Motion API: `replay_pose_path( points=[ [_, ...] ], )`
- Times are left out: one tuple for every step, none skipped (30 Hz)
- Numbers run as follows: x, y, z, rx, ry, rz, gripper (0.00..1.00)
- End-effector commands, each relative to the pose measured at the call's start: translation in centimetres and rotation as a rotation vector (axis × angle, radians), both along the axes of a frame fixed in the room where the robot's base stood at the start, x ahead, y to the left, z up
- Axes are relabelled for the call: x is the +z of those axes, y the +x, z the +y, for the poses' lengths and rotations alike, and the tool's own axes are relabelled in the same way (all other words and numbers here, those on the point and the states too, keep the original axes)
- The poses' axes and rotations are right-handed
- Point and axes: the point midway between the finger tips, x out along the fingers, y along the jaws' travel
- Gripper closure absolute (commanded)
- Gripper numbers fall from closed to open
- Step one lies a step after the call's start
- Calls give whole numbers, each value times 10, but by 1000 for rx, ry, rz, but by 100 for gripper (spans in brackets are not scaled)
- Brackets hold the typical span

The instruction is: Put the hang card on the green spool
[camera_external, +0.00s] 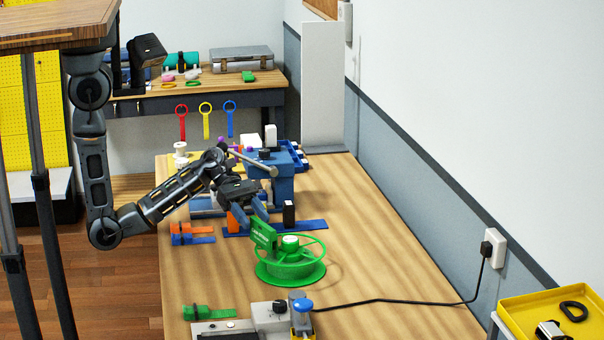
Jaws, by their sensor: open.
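The green spool (291,278) stands on the wooden workbench, with a round base, a spoked upper rim and a pale-topped hub. A green hang card (263,235) with light print stands at the left rear side of the spool, slightly tilted, its lower part near the rim. Whether it is hooked on the spool or only rests against it cannot be told. My gripper (265,213) is open, reaching down from the upper left, with its blue-grey fingertips just above the card's top edge. Contact between the fingertips and the card cannot be made out.
A blue strip (307,226) with a black upright block lies behind the spool. A blue machine (284,183) stands farther back. Orange and blue straps (192,234) lie at left. A grey device (262,317) with a black cable stands in front. The bench right of the spool is mostly clear.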

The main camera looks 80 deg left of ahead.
Motion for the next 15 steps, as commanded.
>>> replay_pose_path(
  points=[
    [3, -2, 7, 2, 0, 0, 51],
    [4, -3, 10, 2, 0, 0, 51],
    [6, -5, 14, 2, 0, 0, 51],
    [7, -6, 16, 1, 0, 0, 51],
    [8, -7, 18, 1, 0, 0, 51],
    [9, -8, 20, 0, -1, 0, 51],
    [10, -9, 21, 0, -1, 0, 51],
    [10, -9, 22, -1, -1, 0, 51],
    [10, -9, 22, -1, 0, 0, 51],
    [10, -10, 23, -1, 0, 0, 51],
    [10, -10, 23, -1, 0, 0, 51],
    [10, -10, 23, -2, 0, 1, 51],
    [10, -10, 23, -2, 0, 1, 51],
    [10, -10, 23, -2, 0, 1, 51],
    [10, -10, 23, -1, 0, 0, 51]
  ],
)
